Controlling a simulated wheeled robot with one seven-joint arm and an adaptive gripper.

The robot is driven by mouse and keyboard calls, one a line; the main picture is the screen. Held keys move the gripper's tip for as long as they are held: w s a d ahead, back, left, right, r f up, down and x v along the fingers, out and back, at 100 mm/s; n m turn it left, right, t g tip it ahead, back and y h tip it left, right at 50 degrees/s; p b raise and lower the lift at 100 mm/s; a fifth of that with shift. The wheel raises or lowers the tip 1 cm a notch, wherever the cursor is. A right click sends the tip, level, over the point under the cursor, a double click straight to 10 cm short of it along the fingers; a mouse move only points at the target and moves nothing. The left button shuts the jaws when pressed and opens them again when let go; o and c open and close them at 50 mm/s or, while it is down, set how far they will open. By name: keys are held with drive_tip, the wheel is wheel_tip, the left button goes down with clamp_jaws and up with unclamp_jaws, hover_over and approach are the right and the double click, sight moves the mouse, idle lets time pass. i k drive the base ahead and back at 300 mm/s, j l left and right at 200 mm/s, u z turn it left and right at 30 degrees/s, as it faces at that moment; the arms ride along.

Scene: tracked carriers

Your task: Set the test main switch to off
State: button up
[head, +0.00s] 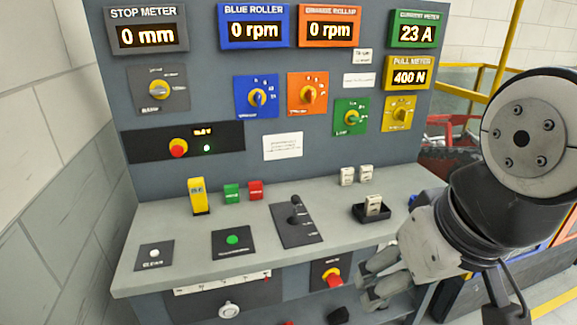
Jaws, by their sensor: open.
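A red rotary knob with a yellow base (333,278) sits on a dark plate on the console's front face, below the desk edge. The labels are too small to read, so I cannot tell which is the test main switch. My gripper (368,281) is open and empty, just right of the lower red knob and apart from it in the picture. My arm comes in from the right and hides part of the console's right side.
The sloped grey desk (180,220) carries a black lever (295,212), a yellow block (198,196), green and red blocks, push buttons and a small black tray (371,213) holding a pale block. Lit meters and dials fill the upright panel. A wall stands at left.

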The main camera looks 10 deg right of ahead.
sight(333, 279)
drive_tip(key=i+j+z, duration=0.2)
drive_tip(key=i+l, duration=0.25)
drive_tip(key=i, duration=0.15)
drive_tip(key=l+u, duration=0.4)
drive_tip(key=l, duration=0.3)
drive_tip(key=l+u, duration=0.2)
drive_tip(key=l, duration=0.4)
drive_tip(key=k+l+u, duration=0.2)
drive_tip(key=l, duration=0.45)
drive_tip(key=l+u, duration=0.2)
drive_tip(key=l, duration=0.4)
